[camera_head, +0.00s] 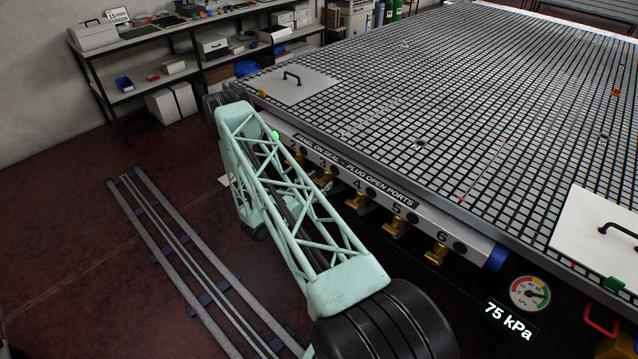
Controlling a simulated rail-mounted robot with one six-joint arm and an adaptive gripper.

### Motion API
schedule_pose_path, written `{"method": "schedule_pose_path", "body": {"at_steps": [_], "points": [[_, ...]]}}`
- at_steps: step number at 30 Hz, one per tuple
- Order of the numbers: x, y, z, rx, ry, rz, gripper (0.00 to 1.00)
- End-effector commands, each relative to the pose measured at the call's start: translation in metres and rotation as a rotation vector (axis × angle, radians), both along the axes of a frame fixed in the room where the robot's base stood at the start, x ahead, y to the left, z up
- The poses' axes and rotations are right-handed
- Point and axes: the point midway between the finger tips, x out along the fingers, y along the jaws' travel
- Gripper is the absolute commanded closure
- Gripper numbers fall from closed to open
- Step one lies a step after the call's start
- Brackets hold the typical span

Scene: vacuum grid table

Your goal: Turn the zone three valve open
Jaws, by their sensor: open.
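A row of brass-yellow valves hangs under the numbered front rail (470,250) of the grid table. The zone three valve (321,179) sits below the number 3, partly hidden by my pale green truss arm, so its handle angle cannot be told. The valves for four (357,201), five (396,226) and six (436,253) show more clearly to its right. My arm crosses in front of the rail's left part.
The grid table (450,110) carries white panels with black handles at left (293,87) and right (600,232). A round gauge (530,293) and a 75 kPa display (511,319) are at lower right. Floor rails (190,265) run at left; shelving (165,55) stands behind.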

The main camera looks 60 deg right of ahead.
Motion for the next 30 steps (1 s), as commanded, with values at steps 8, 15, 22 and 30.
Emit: {"method": "schedule_pose_path", "body": {"at_steps": [8, 15, 22, 30], "points": [[-0.0001, -0.0016, 0.0001, 0.000, 0.000, 0.000, 0.51], [0.0000, -0.0015, 0.0001, 0.000, 0.000, 0.000, 0.66], [-0.0001, -0.0014, 0.0000, 0.000, 0.001, 0.000, 0.76], [0.0000, -0.0014, -0.0004, 0.005, 0.031, 0.000, 0.76]]}}
